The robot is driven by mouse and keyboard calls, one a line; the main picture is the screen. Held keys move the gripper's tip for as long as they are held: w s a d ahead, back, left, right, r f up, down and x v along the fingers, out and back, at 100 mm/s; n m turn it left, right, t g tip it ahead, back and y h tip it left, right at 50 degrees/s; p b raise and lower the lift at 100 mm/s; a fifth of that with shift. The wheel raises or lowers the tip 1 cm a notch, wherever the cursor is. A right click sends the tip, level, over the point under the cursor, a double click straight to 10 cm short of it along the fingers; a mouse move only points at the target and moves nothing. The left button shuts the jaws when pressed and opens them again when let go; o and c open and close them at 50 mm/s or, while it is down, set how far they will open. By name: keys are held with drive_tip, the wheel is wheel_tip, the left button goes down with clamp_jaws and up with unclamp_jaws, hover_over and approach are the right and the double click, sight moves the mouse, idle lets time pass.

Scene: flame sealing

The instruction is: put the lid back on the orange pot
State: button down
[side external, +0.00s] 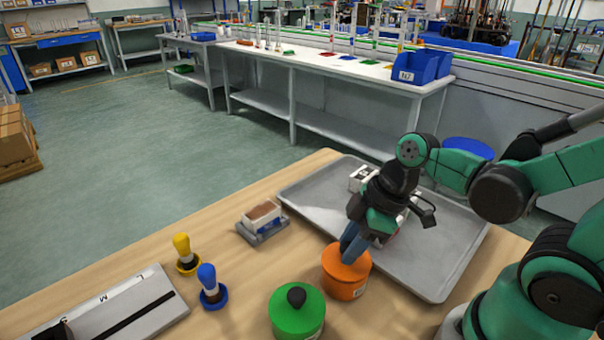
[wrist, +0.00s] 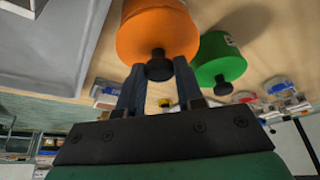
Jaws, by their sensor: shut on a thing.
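The orange pot (side external: 345,291) stands on the wooden table at the front edge of a grey tray, and it also shows in the wrist view (wrist: 141,8). Its orange lid (wrist: 150,35) is at the pot's top, level as far as I can see; whether it is fully seated I cannot tell. My gripper (side external: 351,258) points down from above, and its blue fingers are shut on the lid's black knob (wrist: 160,69). The fingers hide the knob in the side view.
A green pot (side external: 297,311) with a black-knobbed lid stands close by. The grey tray (side external: 440,270) lies behind. A yellow-handled stamp (side external: 183,248), a blue-handled stamp (side external: 209,282), a small box (side external: 262,216) and a grey board (side external: 125,310) are to the left.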

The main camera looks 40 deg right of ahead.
idle(0.4)
unclamp_jaws()
idle(0.4)
drive_tip(key=shift+r, duration=3.45)
clamp_jaws()
